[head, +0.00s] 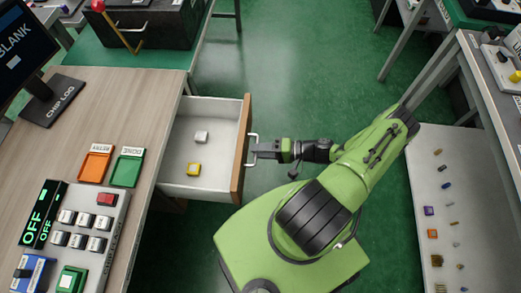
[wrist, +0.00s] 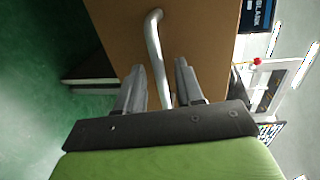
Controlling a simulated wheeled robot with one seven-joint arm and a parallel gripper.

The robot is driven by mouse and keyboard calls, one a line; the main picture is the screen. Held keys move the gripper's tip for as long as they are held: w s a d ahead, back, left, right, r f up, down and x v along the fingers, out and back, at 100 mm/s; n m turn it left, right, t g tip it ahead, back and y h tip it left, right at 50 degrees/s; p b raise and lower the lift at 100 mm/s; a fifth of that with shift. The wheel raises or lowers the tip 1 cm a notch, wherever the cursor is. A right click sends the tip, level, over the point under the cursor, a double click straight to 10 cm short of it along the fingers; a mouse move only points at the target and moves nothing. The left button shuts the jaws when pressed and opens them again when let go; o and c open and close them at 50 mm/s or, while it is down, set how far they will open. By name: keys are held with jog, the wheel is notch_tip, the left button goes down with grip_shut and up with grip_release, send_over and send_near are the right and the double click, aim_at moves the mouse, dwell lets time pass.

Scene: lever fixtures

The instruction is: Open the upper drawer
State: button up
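The upper drawer (head: 170,178) is pulled out from under the wooden desk, at centre left in the head view. Its brown front (head: 241,150) faces my arm and fills the top middle of the wrist view (wrist: 210,40). A pale bar handle (wrist: 154,35) is fixed to that front. My gripper (head: 257,149) is at the handle. In the wrist view, its two fingers (wrist: 160,78) stand apart on either side of the bar, with gaps visible. A grey-white block (head: 201,136) and a yellow block (head: 193,169) lie inside the drawer.
The desk top (head: 120,105) holds a monitor, an orange tray (head: 95,164), a green tray (head: 127,167) and a button panel (head: 85,235). A white shelf (head: 440,190) with several small items stands at right. Green floor (head: 290,60) is clear beyond my arm.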

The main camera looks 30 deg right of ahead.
dwell(0.3)
jog(key=p+v, duration=0.1)
jog(key=v, duration=1.4)
jog(key=shift+s+d, duration=0.2)
jog(key=shift+d, duration=0.15)
jog(key=shift+r, duration=0.1)
jog(key=w+a+r+n+g+h+p, duration=0.2)
jog(key=a+r+g+h, duration=0.1)
jog(key=r, duration=0.7)
jog(key=w+a+r+n+g+h+p, duration=0.2)
jog(key=w+r+g+h, duration=0.1)
jog(key=r, duration=0.6)
jog(key=w+a+r+n+g+h+p, duration=0.1)
jog(key=w+a+r+g+h+p, duration=0.15)
jog(key=r, duration=0.75)
jog(key=s+a+r+n+t+h+p, duration=0.1)
jog(key=s+a+r+t+h+p, duration=0.1)
jog(key=s+a+r, duration=0.3)
jog(key=s+a+r+n+t+h+p, duration=0.1)
jog(key=s+a+r, duration=0.4)
jog(key=r, duration=0.6)
jog(key=shift+s+a+r+t+h+p, duration=0.35)
jog(key=shift+a+t+h+p, duration=0.25)
jog(key=shift+t, duration=0.35)
